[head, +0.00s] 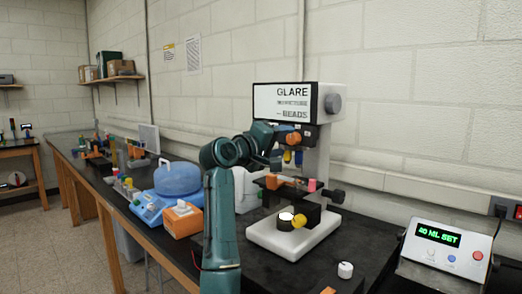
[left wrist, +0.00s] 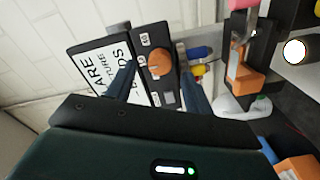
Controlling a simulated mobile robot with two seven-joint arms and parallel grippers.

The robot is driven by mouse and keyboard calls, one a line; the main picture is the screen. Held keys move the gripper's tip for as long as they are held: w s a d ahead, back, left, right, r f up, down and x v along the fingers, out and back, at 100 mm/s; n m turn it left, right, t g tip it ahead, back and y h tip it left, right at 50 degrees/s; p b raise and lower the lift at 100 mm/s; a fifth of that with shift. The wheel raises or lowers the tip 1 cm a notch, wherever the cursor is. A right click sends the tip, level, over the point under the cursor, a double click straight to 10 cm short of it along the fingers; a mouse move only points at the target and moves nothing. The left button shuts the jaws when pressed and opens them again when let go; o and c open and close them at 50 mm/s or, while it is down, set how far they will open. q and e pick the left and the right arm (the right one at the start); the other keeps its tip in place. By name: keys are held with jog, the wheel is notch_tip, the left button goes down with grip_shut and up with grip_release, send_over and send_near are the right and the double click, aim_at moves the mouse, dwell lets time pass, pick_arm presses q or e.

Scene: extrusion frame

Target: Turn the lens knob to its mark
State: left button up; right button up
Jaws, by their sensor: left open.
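The lens knob is a round orange knob (head: 293,139) on the dark head of a white microscope-like stand (head: 318,150). In the left wrist view the orange knob (left wrist: 158,63) sits on a black panel (left wrist: 152,92) with small white labels beside it, too small to read surely. My left gripper (head: 277,150) comes in from the left, close to the knob. In the left wrist view its two open fingers (left wrist: 157,78) stand on either side of the knob. I cannot tell whether they touch it. My right gripper is in neither view.
A sign box (head: 283,102) tops the stand. Blue and yellow lens barrels (left wrist: 200,60) hang beside the knob panel. An orange clip (left wrist: 240,75) and a lit lamp (head: 285,216) are below. A control box (head: 440,250) with green text stands right; a blue container (head: 178,178) stands left.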

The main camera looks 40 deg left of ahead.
pick_arm(q)
jog(key=s+b, duration=0.2)
jog(key=s, duration=0.8)
jog(key=shift+a, duration=0.4)
jog(key=s+d+f+m+g, duration=0.1)
jog(key=d+f+m+g, duration=0.1)
jog(key=f, duration=0.8)
jog(key=s+d+f+m+g, duration=0.2)
jog(key=d+f, duration=0.3)
jog(key=f, duration=0.6)
jog(key=s+d+f+m+g+y, duration=0.1)
jog(key=s+d+f+m+g, duration=0.1)
jog(key=f, duration=0.9)
jog(key=shift+d+m+g, duration=0.5)
jog(key=shift+d+g, duration=0.5)
jog(key=shift+d, duration=0.05)
jog(key=s+d+f+m+g, duration=0.3)
jog(key=s+d+f, duration=0.2)
jog(key=s+f, duration=0.45)
jog(key=s+d+f+m+g, duration=0.35)
jog(key=s+f, duration=0.35)
jog(key=s, duration=0.6)
jog(key=w+d+f+m+t+h+p, duration=0.1)
jog(key=w+d+f+t+h, duration=0.1)
jog(key=w+d+f+t, duration=0.3)
jog(key=shift+w+d+f+t+h, duration=0.3)
jog(key=shift+d+t+h, duration=0.1)
jog(key=shift+d+t, duration=0.75)
jog(key=shift+d, duration=0.1)
